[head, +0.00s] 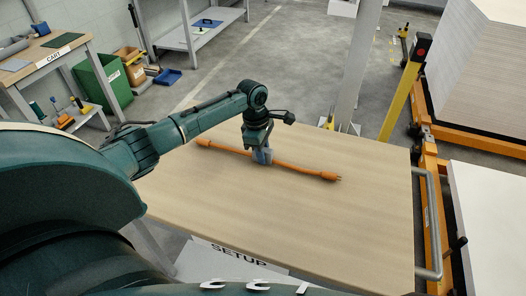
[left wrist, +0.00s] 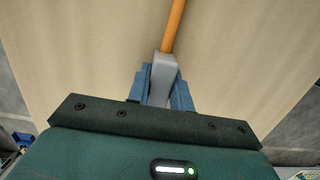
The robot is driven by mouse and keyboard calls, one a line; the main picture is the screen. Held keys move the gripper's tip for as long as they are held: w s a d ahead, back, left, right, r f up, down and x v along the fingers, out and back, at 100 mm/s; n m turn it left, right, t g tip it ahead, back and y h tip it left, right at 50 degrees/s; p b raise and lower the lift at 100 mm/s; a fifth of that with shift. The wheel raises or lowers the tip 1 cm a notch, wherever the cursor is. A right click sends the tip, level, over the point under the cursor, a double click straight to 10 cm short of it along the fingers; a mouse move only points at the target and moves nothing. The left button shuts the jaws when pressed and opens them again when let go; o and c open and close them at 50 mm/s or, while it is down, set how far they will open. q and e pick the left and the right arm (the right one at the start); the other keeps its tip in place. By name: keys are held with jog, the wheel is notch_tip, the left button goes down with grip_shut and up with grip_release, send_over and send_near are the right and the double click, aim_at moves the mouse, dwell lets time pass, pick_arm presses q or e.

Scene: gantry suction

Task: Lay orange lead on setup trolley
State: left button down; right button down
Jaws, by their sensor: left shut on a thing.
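The orange lead (head: 300,170) lies nearly straight across the wooden top of the setup trolley (head: 330,225), with a plug at its right end. It seems to rest on or just above the top; I cannot tell which. My left gripper (head: 263,157) is over the middle of the trolley top, shut on the lead near its middle. In the left wrist view the lead (left wrist: 173,25) runs up from a grey piece (left wrist: 162,75) between the blue fingers of my left gripper (left wrist: 163,88). My right gripper is not in view.
A sign reading SETUP (head: 240,255) hangs at the trolley's near edge, and a metal handle (head: 428,222) is at its right. A grey post (head: 357,70) and orange frame (head: 430,170) stand beyond and right.

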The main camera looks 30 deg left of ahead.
pick_arm(q)
jog(key=c, duration=1.3)
grip_release()
jog(key=shift+f, duration=0.1)
jog(key=shift+o, duration=0.2)
notch_tip(320, 180, up, 12)
jog(key=a, duration=0.1)
jog(key=shift+s+a, duration=0.2)
jog(key=shift+a, duration=0.2)
